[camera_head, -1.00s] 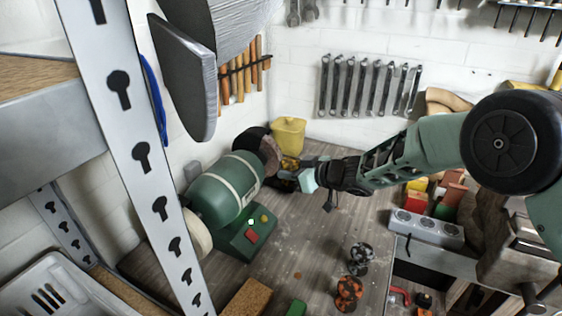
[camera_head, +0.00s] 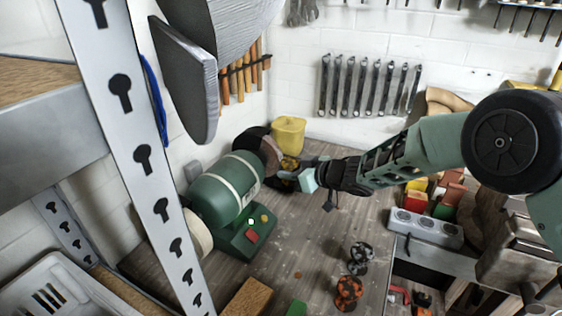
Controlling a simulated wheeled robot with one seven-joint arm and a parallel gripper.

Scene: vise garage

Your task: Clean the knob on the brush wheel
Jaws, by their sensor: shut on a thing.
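The green bench grinder (camera_head: 222,195) stands on the bench at the left of centre, with a red and a yellow button on its base. Its brush wheel (camera_head: 268,155) is at the far end, brownish and round. A pale wheel (camera_head: 198,233) is at its near end. My gripper (camera_head: 290,174) reaches in from the right, close beside the brush wheel. I cannot tell whether the knob touches the wheel.
A yellow container (camera_head: 289,134) stands just behind the wheel. A perforated metal upright (camera_head: 142,158) crosses the left. A power strip (camera_head: 427,228) lies at the right.

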